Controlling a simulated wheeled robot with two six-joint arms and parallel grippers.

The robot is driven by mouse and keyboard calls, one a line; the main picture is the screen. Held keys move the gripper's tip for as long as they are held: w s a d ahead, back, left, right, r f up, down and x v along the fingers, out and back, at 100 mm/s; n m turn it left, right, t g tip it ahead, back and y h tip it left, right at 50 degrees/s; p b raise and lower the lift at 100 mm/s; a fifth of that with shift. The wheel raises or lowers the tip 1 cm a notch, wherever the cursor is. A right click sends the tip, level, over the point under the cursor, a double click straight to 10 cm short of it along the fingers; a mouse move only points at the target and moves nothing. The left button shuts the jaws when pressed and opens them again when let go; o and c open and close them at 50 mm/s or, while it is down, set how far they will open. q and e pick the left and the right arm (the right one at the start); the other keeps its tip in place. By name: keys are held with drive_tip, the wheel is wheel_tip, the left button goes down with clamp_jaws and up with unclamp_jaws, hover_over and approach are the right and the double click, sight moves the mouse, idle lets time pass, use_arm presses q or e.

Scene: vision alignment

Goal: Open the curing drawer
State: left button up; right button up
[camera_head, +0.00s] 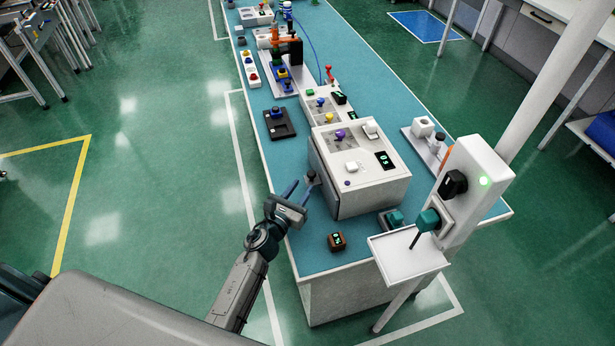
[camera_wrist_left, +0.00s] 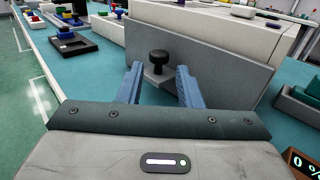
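The white curing box (camera_head: 375,195) stands near the close end of the teal bench. The grey drawer front (camera_wrist_left: 225,72) is on its left side and appears to sit against the box. A dark knob (camera_head: 311,177) sticks out of the drawer front on a light bracket. The knob also shows in the left wrist view (camera_wrist_left: 158,58). My left gripper (camera_head: 298,191) is open and empty, facing the drawer front. In the wrist view its blue fingers stand on either side of the knob, which looks slightly beyond the fingertips; contact cannot be told. My right gripper is not in view.
A small brown display block (camera_head: 337,242) and a teal block (camera_head: 391,220) lie on the bench (camera_head: 310,255) near the box. A black tray (camera_head: 279,123) lies farther back. A white post (camera_head: 470,185) with a shelf stands at the right. The floor left of the bench is clear.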

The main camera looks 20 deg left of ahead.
sight(309, 177)
use_arm(q)
drive_tip(key=shift+w+d, duration=0.2)
drive_tip(key=shift+w, duration=1)
drive_tip(key=shift+w+d, duration=0.2)
drive_tip(key=shift+w, duration=0.95)
clamp_jaws()
